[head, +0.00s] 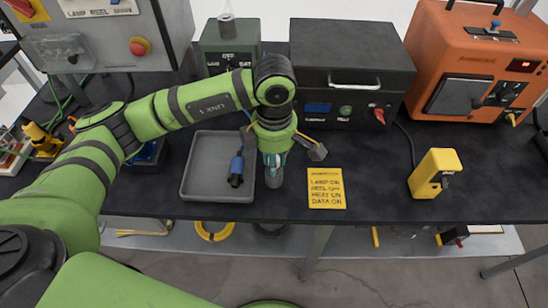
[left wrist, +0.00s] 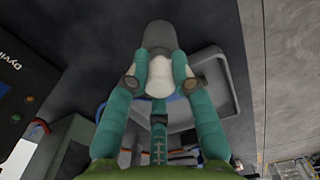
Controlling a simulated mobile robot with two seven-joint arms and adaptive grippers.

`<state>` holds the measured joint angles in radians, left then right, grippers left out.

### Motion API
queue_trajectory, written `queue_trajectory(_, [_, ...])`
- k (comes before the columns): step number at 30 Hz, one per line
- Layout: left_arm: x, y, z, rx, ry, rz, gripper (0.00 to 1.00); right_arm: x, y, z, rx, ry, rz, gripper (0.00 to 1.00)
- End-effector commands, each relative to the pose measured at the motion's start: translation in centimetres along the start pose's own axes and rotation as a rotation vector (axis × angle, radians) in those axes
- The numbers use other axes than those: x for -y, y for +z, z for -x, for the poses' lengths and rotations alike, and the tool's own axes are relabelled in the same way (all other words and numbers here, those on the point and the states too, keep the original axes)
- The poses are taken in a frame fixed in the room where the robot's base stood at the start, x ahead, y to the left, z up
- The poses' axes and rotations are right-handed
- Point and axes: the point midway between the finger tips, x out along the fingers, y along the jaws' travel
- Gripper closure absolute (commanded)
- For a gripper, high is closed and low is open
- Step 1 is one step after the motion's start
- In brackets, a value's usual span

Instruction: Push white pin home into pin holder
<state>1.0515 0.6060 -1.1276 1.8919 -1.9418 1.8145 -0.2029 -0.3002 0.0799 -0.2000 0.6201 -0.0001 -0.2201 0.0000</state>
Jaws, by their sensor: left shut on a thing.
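My left gripper (head: 273,168) points down at the front of the bench, just right of the grey tray. In the left wrist view its teal fingers (left wrist: 160,82) are shut on a white rounded piece, which I take to be the white pin (left wrist: 159,72). A dark grey rounded piece (left wrist: 158,37), likely the pin holder, shows directly beyond the white piece. It also shows under the fingertips in the head view (head: 274,182). The two look in line, but I cannot tell how deep the pin sits. My right gripper is not in view.
The grey tray (head: 188,180) holds a blue-and-black tool (head: 236,170). A yellow note card (head: 326,188) lies right of the gripper. A black box (head: 350,70) stands behind, with a yellow device (head: 434,173) and an orange machine (head: 465,65) at right.

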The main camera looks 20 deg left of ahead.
Motion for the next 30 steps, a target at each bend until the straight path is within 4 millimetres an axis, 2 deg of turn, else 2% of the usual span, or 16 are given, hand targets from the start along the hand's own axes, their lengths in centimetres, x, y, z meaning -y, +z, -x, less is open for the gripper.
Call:
queue_trajectory(6, [0.0,0.0,-0.7,0.0,0.0,0.0,1.0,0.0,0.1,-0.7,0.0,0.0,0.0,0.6])
queue_trajectory(7, [0.0,0.0,-0.5,0.0,0.001,0.0,0.67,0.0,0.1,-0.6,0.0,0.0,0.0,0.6])
queue_trajectory(8, [0.0,0.0,-0.5,0.0,0.001,0.0,0.55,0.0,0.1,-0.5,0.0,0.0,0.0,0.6])
queue_trajectory(9, [0.0,0.0,-0.5,0.0,0.0,0.0,0.48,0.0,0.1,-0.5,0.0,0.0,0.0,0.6])
queue_trajectory(21, [0.0,0.0,0.0,0.001,0.001,0.0,0.48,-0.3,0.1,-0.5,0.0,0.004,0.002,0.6])
queue_trajectory(26, [-0.1,0.1,2.5,0.003,0.006,-0.001,0.48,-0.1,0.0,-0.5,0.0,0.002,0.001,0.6])
queue_trajectory(30, [-0.1,0.1,5.6,0.002,0.006,-0.001,0.48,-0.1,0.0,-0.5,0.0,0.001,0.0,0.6])
